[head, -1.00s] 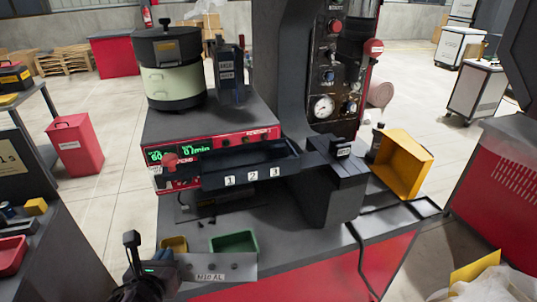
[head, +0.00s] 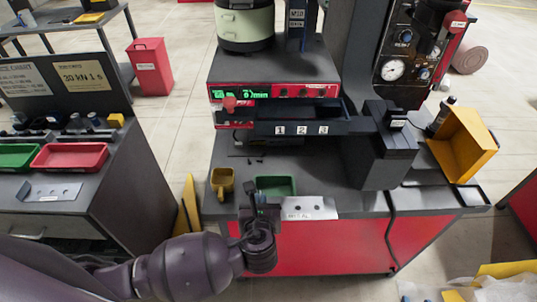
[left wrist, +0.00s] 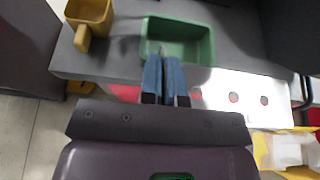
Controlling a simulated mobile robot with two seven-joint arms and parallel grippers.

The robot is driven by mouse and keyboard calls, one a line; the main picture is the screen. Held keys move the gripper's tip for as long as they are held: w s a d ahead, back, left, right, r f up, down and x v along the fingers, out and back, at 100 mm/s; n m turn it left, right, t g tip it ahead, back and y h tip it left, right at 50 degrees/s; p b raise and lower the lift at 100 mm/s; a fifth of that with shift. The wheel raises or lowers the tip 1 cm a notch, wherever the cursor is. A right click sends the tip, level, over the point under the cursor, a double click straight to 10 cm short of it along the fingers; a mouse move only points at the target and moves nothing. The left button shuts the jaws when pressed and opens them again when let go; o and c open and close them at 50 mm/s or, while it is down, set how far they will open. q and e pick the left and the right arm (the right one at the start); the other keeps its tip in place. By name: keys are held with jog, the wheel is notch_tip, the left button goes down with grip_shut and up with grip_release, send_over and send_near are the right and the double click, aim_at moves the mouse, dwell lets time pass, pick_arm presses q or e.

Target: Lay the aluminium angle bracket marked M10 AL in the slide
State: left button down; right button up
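The aluminium angle bracket (head: 308,208), a pale plate with dark holes and an M10 AL label, is at the table's front edge. In the left wrist view the bracket (left wrist: 247,95) reaches right from my fingers, red showing through its holes. My left gripper (head: 262,203) is at its left end; in the left wrist view its fingers (left wrist: 165,80) are close together, apparently shut on the bracket, with the gripped part hidden. A dark tray (head: 304,129) marked 1, 2, 3 is on the machine; I cannot tell whether this is the slide. My right gripper is out of view.
A green bin (head: 275,186) and a yellow scoop-like bin (head: 222,182) stand on the table behind my gripper. A black block (head: 386,150) and a tilted yellow box (head: 466,145) are to the right. Another bracket (head: 50,191) lies on the left bench.

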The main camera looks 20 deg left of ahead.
pick_arm(q)
jog(key=shift+w+r+x, duration=0.1)
jog(key=shift+r+x, duration=0.2)
jog(key=shift+x, duration=2)
jog(key=shift+w+r+x, duration=0.15)
jog(key=shift+r+x, duration=0.15)
jog(key=shift+x, duration=1.95)
jog(key=shift+w+r+x, duration=0.1)
jog(key=shift+r+x, duration=0.2)
jog(key=shift+x, duration=2)
jog(key=c, duration=1.3)
grip_release()
jog(key=shift+f, duration=0.15)
jog(key=v, duration=1.2)
jog(key=shift+a+p, duration=0.1)
jog(key=shift+p, duration=0.3)
